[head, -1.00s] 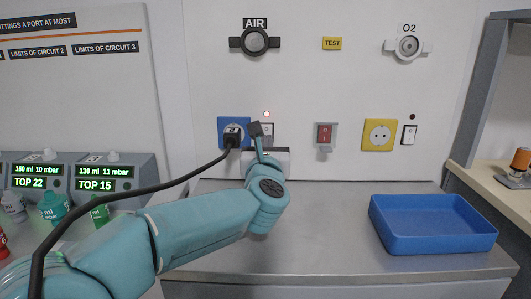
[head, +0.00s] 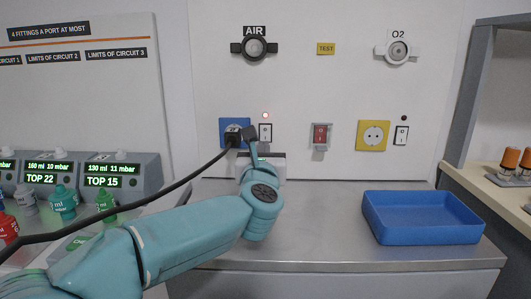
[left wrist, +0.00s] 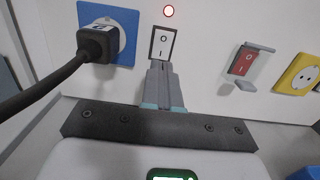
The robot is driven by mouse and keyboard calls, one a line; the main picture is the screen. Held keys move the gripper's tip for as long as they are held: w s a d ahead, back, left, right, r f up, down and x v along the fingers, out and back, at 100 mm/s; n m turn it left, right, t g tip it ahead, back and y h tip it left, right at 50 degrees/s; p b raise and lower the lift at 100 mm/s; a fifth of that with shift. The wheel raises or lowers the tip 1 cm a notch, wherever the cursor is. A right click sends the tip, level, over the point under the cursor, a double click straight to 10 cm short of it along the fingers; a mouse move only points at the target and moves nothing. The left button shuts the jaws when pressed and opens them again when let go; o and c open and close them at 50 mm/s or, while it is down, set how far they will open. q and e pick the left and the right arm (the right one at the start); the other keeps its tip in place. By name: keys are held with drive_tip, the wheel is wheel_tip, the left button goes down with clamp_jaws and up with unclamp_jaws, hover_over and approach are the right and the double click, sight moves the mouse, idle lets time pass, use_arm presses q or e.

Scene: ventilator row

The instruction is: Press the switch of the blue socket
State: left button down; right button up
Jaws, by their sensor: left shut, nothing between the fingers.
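The blue socket (head: 229,124) is on the wall with a black plug (head: 232,139) in it; it also shows in the left wrist view (left wrist: 128,20). Its white switch (head: 265,132) is just to its right, under a lit red lamp (head: 265,115). In the left wrist view the switch (left wrist: 163,42) is clear to see. My left gripper (left wrist: 160,68) is shut and empty, its fingertips just below the switch's lower edge. I cannot tell whether they touch it. In the head view my left gripper (head: 264,151) is partly hidden by its own wrist. My right gripper is not in view.
A red switch (head: 320,134) and a yellow socket (head: 373,135) with its own switch (head: 401,135) are further right. A black cable (head: 150,192) runs from the plug across my left arm. A blue tray (head: 422,236) stands on the steel worktop (head: 330,220).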

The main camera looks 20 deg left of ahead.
use_arm(q)
drive_tip(key=v, duration=0.9)
drive_tip(key=shift+f, duration=0.2)
drive_tip(key=shift+s+d, duration=0.15)
drive_tip(key=shift+s, duration=0.05)
